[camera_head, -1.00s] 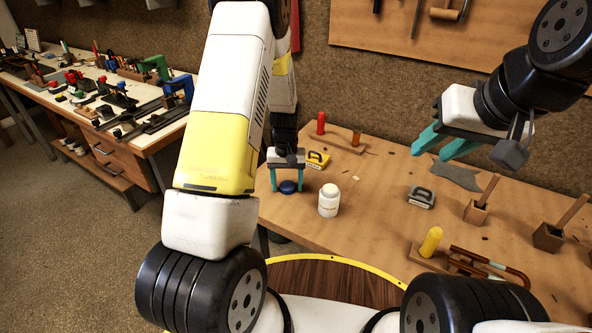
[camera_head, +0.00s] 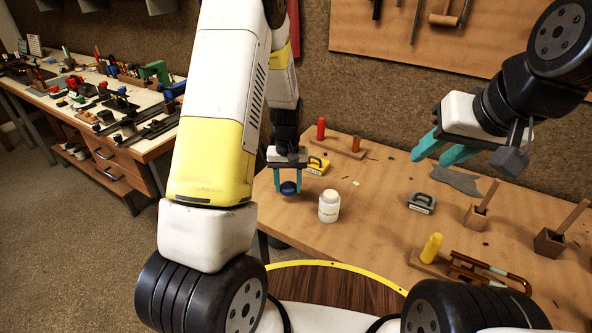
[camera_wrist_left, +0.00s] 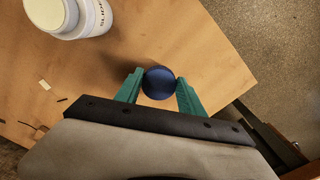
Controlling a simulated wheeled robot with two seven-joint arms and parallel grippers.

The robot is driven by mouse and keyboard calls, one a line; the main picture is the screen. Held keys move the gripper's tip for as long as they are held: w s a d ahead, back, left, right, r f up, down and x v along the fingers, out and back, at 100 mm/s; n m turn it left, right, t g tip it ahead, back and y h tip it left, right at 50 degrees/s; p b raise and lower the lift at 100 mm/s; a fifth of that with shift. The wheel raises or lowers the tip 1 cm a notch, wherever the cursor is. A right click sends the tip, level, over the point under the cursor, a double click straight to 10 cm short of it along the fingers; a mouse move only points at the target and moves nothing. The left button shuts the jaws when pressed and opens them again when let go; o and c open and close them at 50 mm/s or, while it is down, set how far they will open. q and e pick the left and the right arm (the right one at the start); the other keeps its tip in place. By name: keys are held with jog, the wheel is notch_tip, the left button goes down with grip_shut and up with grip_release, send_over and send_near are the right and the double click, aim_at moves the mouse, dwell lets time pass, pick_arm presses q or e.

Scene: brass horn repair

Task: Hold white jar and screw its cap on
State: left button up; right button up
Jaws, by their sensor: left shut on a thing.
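The white jar (camera_head: 329,206) stands upright on the workbench, to the right of my left gripper; it also shows in the left wrist view (camera_wrist_left: 75,18) at the top left. The round blue cap (camera_head: 289,188) is between the fingers of my left gripper (camera_head: 288,184), near the bench's left edge. In the left wrist view the teal fingers (camera_wrist_left: 160,88) close on both sides of the blue cap (camera_wrist_left: 159,83). Whether the cap is clear of the bench is hard to tell. My right gripper (camera_head: 444,151) is open and empty above the bench at the right.
A yellow block-like tool (camera_head: 318,165) and a wooden rack with red peg (camera_head: 321,128) lie behind the jar. A grey-and-black tool (camera_head: 422,202), wooden holders (camera_head: 476,215) and a yellow-handled piece (camera_head: 432,247) are on the right.

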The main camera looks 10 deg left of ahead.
pick_arm(q)
jog(key=s+d, duration=0.1)
jog(key=s, duration=0.3)
jog(key=s+d+r, duration=0.1)
jog(key=s+d, duration=0.1)
jog(key=s, duration=0.2)
jog(key=s+d, duration=0.2)
jog(key=s, duration=0.3)
jog(key=shift+d+r, duration=0.1)
jog(key=shift+r, duration=0.05)
jog(key=shift+w, duration=0.1)
jog(key=w+a, duration=0.1)
jog(key=w, duration=0.2)
jog(key=w+a+r+m, duration=0.1)
jog(key=w+a, duration=0.1)
jog(key=w, duration=0.1)
jog(key=w+a+m, duration=0.1)
jog(key=w+a, duration=0.1)
jog(key=w, duration=0.2)
jog(key=shift+a+r, duration=0.2)
jog(key=shift+r, duration=0.05)
